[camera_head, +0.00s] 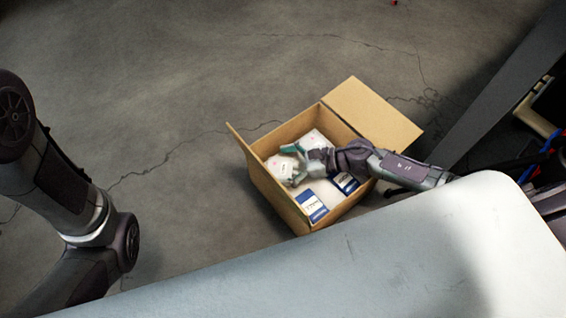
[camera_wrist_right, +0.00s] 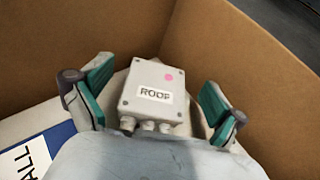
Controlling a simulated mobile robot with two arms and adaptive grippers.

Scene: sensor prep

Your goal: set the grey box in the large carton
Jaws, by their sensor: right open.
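The grey box (camera_wrist_right: 155,97), labelled ROOF with a pink dot and with several round fittings along one edge, lies inside the large carton (camera_wrist_right: 235,45). The open-topped carton (camera_head: 273,202) stands on the floor in the head view. My right gripper (camera_wrist_right: 154,98) is open, with its teal fingertips on either side of the grey box and a gap visible at each side. In the head view my right gripper (camera_head: 291,164) reaches into the carton from the right, next to a pale box (camera_head: 281,174). My left arm shows at the left; its gripper is out of frame.
A carton flap (camera_head: 373,113) is folded out at the upper right. A pale tabletop (camera_head: 330,262) fills the front. The floor left of the carton is clear.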

